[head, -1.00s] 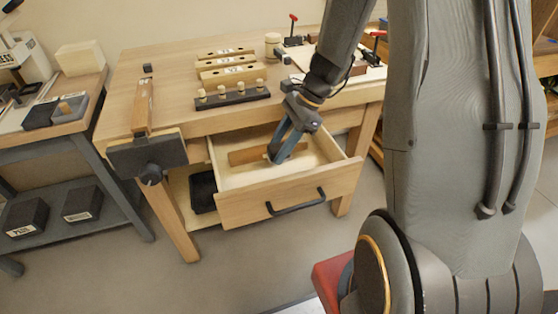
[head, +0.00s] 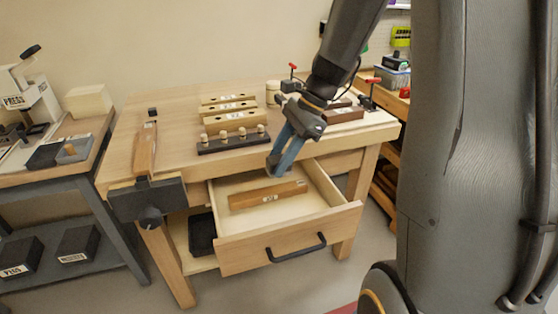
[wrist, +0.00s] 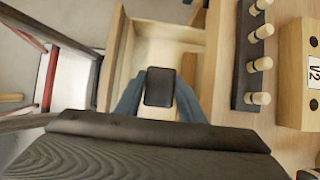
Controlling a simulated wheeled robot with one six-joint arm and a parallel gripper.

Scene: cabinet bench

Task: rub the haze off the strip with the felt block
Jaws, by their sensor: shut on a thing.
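My gripper (head: 277,165) is shut on a small dark block, which looks like the felt block (wrist: 159,87), seen between the two bluish fingers in the wrist view. In the head view the gripper hangs above the back of the open drawer (head: 275,246), near the bench's front edge, apart from the bench top. A labelled wooden bar (head: 268,195) lies in the drawer. Another long wooden strip (head: 145,151) extends over the left of the bench top behind the dark vise (head: 148,201). No haze can be made out on either piece.
A dark rail with several pale pegs (head: 233,140) and several drilled wooden blocks (head: 229,107) stand on the bench (head: 183,122) behind my gripper. A small black block (head: 152,112) sits at the back left. Red-handled clamps (head: 369,88) stand at right. The bench's left-middle is clear.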

